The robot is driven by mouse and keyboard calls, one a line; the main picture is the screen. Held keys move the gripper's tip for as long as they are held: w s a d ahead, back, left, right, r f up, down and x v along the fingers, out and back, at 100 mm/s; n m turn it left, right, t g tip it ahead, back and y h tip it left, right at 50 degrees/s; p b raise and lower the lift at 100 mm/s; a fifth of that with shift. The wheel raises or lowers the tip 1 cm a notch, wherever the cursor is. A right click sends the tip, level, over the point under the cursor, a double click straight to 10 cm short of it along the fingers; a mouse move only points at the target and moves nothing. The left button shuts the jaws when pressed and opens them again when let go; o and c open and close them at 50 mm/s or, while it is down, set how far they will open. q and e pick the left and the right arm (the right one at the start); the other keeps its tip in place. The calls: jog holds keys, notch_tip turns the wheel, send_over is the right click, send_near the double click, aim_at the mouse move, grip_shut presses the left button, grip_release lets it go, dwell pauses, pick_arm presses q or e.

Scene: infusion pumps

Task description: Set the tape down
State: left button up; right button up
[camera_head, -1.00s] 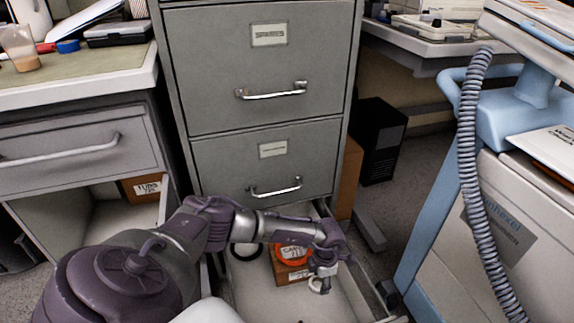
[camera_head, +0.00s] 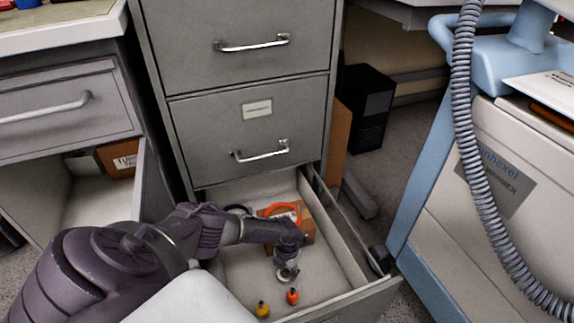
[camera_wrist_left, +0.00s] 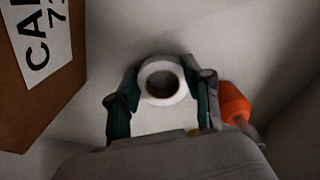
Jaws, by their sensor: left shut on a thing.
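The tape is a small white roll (camera_wrist_left: 162,82) held between the two fingers of my left gripper (camera_wrist_left: 160,100) in the left wrist view. In the head view the tape (camera_head: 288,274) shows below my left gripper (camera_head: 287,268), over the open bottom drawer (camera_head: 335,262) of the grey cabinet. The gripper is shut on the roll. The pale drawer floor lies beneath it; I cannot tell whether the tape touches the floor. My right gripper is not in view.
A cardboard box (camera_head: 308,232) with an orange ring (camera_head: 283,208) on it stands in the drawer behind the gripper. An orange object (camera_head: 292,296) and a yellow one (camera_head: 262,309) lie near the drawer front. The drawer's right side has bare floor.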

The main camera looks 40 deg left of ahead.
pick_arm(q)
jog(key=shift+f, duration=0.4)
jog(key=shift+r, duration=0.15)
jog(key=shift+f, duration=0.2)
jog(key=o, duration=1.1)
jog(key=shift+c, duration=0.2)
